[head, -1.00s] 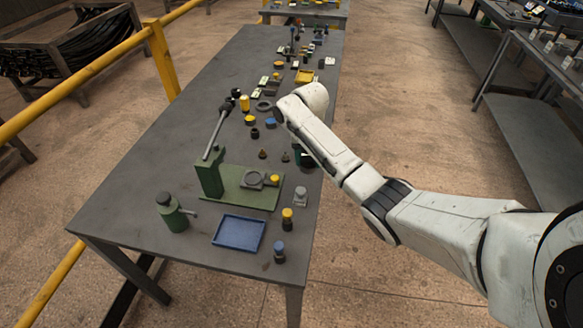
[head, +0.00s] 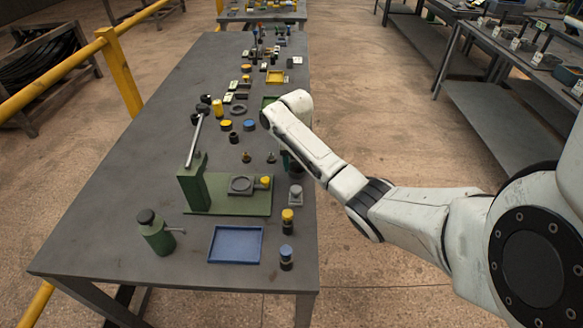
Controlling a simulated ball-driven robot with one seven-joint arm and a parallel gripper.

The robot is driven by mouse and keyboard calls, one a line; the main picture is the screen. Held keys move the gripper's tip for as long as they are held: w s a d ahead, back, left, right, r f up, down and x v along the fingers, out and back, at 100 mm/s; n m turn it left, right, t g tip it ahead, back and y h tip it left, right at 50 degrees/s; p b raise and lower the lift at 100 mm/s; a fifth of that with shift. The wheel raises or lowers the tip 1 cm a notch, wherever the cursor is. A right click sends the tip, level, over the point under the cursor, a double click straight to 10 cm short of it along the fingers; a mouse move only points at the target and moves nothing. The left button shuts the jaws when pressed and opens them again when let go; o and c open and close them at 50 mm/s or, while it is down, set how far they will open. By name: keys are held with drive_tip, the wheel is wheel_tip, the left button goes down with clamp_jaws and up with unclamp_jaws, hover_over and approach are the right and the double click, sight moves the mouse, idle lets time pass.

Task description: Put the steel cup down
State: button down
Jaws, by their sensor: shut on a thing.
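My white arm reaches in from the right over the table's right edge, with its bent wrist (head: 290,105) above the right side of the table. My gripper is hidden behind the arm, so its fingers and anything in them do not show. I cannot make out a steel cup for certain. A small grey piece with a round top (head: 296,195) stands on the grey table (head: 110,205) near its right edge, below the arm. A dark and green shape (head: 288,162) shows partly beside the forearm; I cannot tell what it is.
A green press fixture (head: 240,201) with a lever stands near the blue tray (head: 235,245). A green oil can (head: 154,232) is at left, and yellow- and blue-capped cylinders (head: 287,222) (head: 286,258) at right. Several small parts crowd the far half. The table's left side is bare.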

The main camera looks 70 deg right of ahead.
drive_tip(key=shift+f, duration=0.1)
drive_tip(key=shift+c, duration=2.1)
unclamp_jaws()
wheel_tip(320, 180, up, 12)
drive_tip(key=p, duration=0.2)
drive_tip(key=shift+w+r+p, duration=0.15)
drive_tip(key=shift+r+p, duration=0.1)
drive_tip(key=shift+p, duration=0.1)
drive_tip(key=shift+a, duration=0.1)
